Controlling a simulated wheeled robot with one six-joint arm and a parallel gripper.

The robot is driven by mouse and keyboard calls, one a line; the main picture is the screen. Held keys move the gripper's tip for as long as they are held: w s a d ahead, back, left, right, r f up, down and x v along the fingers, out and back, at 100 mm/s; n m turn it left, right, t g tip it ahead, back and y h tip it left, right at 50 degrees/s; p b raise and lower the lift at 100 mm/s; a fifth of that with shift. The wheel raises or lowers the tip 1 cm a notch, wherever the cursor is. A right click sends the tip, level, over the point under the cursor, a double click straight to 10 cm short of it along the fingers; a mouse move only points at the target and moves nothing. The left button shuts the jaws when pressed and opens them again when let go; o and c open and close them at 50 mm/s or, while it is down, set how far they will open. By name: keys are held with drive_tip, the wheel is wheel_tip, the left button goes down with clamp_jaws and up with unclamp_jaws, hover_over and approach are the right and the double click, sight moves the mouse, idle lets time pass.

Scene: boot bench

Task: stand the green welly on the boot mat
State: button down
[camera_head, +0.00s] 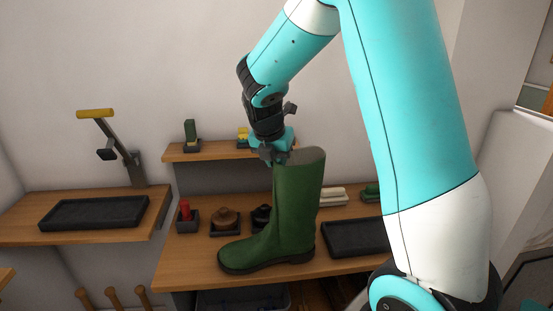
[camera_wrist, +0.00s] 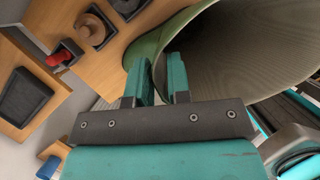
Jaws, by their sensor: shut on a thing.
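The green welly (camera_head: 288,215) is upright in the head view, its toe pointing left and its dark sole in front of the middle bench. My gripper (camera_head: 275,153) is at the top of its shaft, shut on the rim. In the wrist view my two teal fingers (camera_wrist: 164,75) pinch the edge of the welly (camera_wrist: 145,48), and its open grey inside shows on the right. I cannot tell whether the sole touches the bench. A black shallow mat (camera_head: 95,212) lies on the left bench; a similar one (camera_head: 355,238) lies right of the welly, partly hidden by my arm.
The middle bench (camera_head: 190,265) holds a red-topped item (camera_head: 185,213), a brown brush (camera_head: 226,220) and a pale block (camera_head: 332,195). A shelf (camera_head: 215,151) behind carries small items. A yellow-handled stand (camera_head: 120,145) rises behind the left mat. Both mats look bare.

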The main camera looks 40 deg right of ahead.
drive_tip(key=c, duration=1.1)
unclamp_jaws()
drive_tip(key=shift+f, duration=0.1)
drive_tip(key=b+v, duration=0.1)
drive_tip(key=v, duration=1.1)
drive_tip(key=shift+s, duration=0.1)
